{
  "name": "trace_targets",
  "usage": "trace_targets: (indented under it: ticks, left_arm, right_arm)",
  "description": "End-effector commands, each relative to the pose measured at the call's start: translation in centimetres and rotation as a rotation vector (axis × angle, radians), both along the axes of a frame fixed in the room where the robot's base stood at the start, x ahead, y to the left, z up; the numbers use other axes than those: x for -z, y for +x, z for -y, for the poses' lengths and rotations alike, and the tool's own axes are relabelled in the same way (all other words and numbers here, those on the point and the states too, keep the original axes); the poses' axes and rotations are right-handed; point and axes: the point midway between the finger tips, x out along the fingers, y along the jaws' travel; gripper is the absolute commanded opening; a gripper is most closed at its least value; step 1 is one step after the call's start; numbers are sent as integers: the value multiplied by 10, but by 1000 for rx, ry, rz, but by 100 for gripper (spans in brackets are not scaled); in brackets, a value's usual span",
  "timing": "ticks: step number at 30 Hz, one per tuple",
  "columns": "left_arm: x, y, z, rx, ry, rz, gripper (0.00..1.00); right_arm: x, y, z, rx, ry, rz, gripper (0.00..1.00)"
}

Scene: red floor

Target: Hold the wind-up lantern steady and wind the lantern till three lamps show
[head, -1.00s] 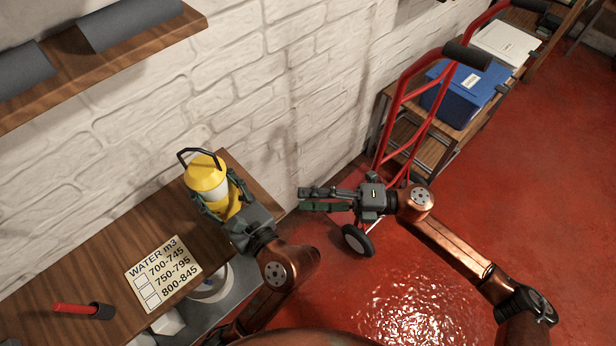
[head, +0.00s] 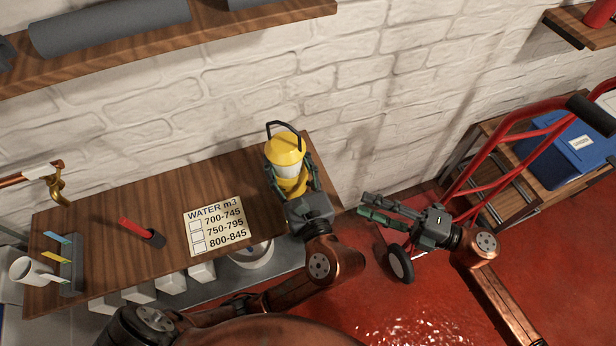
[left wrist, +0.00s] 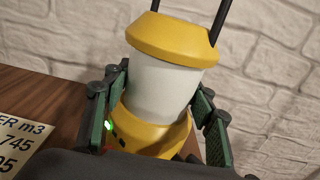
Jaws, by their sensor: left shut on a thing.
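The wind-up lantern (head: 289,170) has a yellow cap, a pale body, a yellow base and a black handle. It stands upright at the right end of the wooden shelf in the head view. My left gripper (head: 291,185) is shut on it, one finger on each side. In the left wrist view the lantern (left wrist: 168,85) fills the middle between the fingers. One green lamp glows low on its base; dark spots beside it are too small to tell. My right gripper (head: 364,207) is empty, fingers apart, right of the shelf end.
The wooden shelf (head: 120,220) also bears a WATER m3 card (head: 216,226), a red-and-black tool (head: 142,232) and a white mug (head: 35,271). A red hand truck (head: 480,160) stands at the right by a blue box (head: 578,143). A brick wall is close behind.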

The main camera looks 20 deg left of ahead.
Motion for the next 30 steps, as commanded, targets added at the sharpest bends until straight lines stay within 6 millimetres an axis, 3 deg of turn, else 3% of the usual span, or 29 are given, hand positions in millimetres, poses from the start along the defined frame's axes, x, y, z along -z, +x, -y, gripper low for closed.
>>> trace_targets:
  ticks: [6, 15, 23, 30]
  left_arm:
    - [-2, 0, 0, 1, 1, 6, 0]
    - [-2, 0, 0, 1, 1, 6, 0]
    - [-2, 0, 0, 1, 1, 6, 0]
    - [-2, 0, 0, 1, 1, 6, 0]
  right_arm:
    - [-10, -6, -7, -33, -1, -518, 26]
    - [-5, -1, -6, -14, -19, -1207, 26]
    - [-1, 2, -10, 1, -18, -1408, 26]
    - [-1, 1, -48, -3, -19, -1410, 26]
